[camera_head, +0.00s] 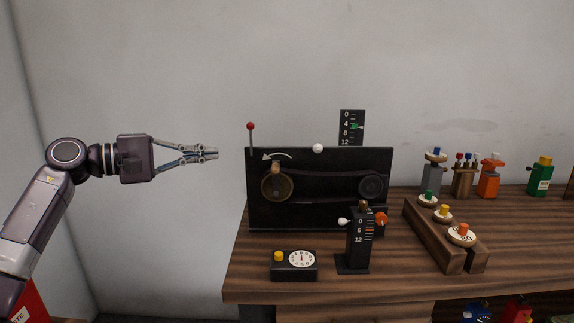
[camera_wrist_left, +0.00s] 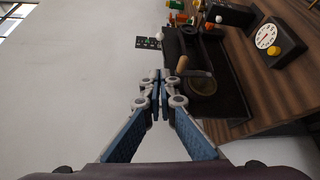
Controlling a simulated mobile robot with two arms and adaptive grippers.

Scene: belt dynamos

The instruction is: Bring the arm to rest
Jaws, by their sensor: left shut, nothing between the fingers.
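My left gripper (camera_head: 214,153) is shut and empty in the head view. It hangs in the air left of the black belt dynamo panel (camera_head: 325,217), apart from it and roughly level with its top edge. In the left wrist view the gripper's fingertips (camera_wrist_left: 160,76) are together, with the dynamo panel (camera_wrist_left: 222,100) beyond them to the right. The panel carries a brass crank wheel with a wooden knob (camera_head: 276,186), a dark pulley (camera_head: 371,186) and a red-tipped lever (camera_head: 251,138). My right gripper is in neither view.
The wooden table (camera_head: 380,285) holds a dial timer (camera_head: 294,266), a black scale post (camera_head: 358,240) and a wooden block with coloured knobs (camera_head: 445,238). Several small coloured devices (camera_head: 489,178) stand at the back right. The air around my left arm is clear.

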